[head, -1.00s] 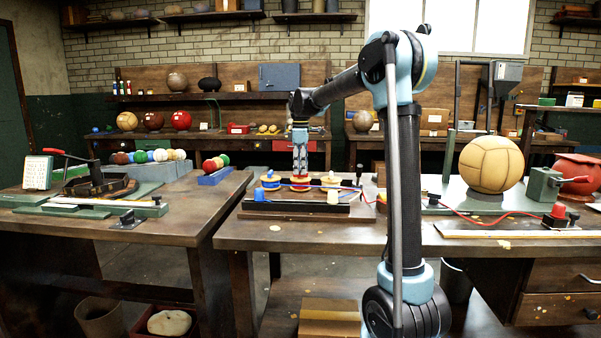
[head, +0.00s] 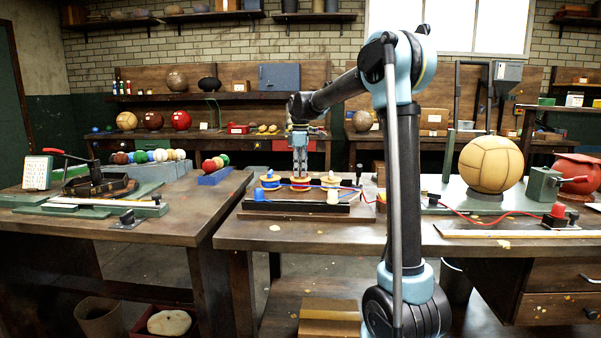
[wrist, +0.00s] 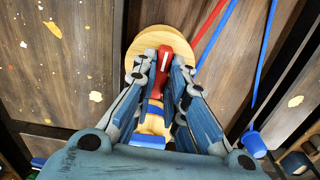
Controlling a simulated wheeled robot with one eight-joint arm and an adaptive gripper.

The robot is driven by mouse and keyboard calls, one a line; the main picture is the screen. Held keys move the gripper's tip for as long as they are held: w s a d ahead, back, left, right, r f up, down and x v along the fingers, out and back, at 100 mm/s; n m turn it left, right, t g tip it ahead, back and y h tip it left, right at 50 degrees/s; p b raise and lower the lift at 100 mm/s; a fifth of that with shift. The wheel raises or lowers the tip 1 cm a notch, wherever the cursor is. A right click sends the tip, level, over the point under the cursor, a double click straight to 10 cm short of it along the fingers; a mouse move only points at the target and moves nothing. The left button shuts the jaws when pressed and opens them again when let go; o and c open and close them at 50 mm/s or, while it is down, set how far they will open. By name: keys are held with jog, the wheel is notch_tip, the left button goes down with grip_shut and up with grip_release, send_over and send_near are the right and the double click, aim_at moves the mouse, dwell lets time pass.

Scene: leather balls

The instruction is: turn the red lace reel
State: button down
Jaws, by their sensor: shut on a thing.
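A blue and yellow reel (wrist: 152,122) shows between the fingers, lower in that view.
A blue-topped reel (head: 270,180) stands close on the left and another reel (head: 330,180) close on the right. Red and blue laces run off to the right. A white cup-like piece (head: 334,197) stands in front. A large tan ball (head: 490,164) sits farther right.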

jog(key=shift+w, duration=0.1)
jog(key=m, duration=0.6)
jog(key=shift+r+m, duration=0.1)
jog(key=shift+m, duration=0.2)
jog(key=m, duration=0.5)
jog(key=shift+m, duration=0.3)
jog(key=shift+d, duration=0.1)
jog(key=c, duration=1.6)
grip_release()
jog(key=shift+w, duration=0.1)
notch_tip(320, 180, up, 12)
